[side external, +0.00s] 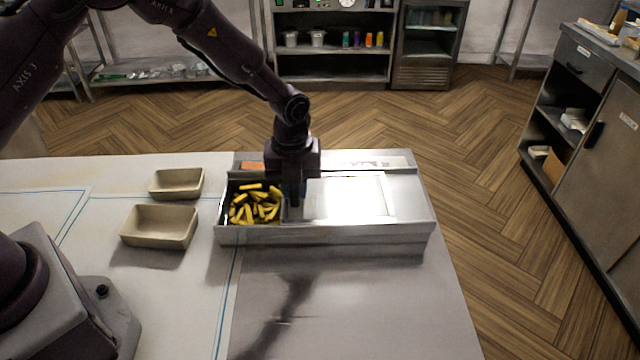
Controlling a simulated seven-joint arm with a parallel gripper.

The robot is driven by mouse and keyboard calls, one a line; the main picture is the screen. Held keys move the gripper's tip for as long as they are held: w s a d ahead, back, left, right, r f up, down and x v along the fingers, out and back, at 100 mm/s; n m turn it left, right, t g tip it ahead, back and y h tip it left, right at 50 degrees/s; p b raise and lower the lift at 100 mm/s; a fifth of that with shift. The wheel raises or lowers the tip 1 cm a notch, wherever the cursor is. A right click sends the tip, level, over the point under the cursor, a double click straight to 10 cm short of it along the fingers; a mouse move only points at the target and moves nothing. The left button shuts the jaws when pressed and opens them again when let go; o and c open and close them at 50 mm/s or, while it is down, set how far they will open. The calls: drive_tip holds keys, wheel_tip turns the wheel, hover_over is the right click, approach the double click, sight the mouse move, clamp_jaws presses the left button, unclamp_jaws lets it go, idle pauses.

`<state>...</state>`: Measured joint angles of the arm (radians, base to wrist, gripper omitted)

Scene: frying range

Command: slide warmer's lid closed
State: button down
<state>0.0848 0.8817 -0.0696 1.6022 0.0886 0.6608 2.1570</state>
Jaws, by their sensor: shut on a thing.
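The warmer (330,234) is a long metal box on the right part of the table. Its left part is open and shows several yellow fries (257,203) inside. Its lid (350,197), a bright flat panel, lies over the middle and right of the box. My gripper (292,203) points down at the lid's left edge, beside the fries. It is shut on what looks like the lid's handle, which the fingers mostly hide.
Two empty beige trays stand left of the warmer, a smaller one (177,182) behind a larger one (160,225). The table (340,310) in front of the warmer is clear. A cabinet (590,150) stands apart at the right.

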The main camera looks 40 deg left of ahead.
drive_tip(key=s+a, duration=0.8)
drive_tip(key=shift+s+a, duration=0.4)
drive_tip(key=c, duration=1)
unclamp_jaws()
drive_tip(key=shift+c, duration=0.2)
drive_tip(key=shift+r, duration=0.25)
wheel_tip(320, 180, up, 13)
drive_tip(key=shift+f, duration=0.2)
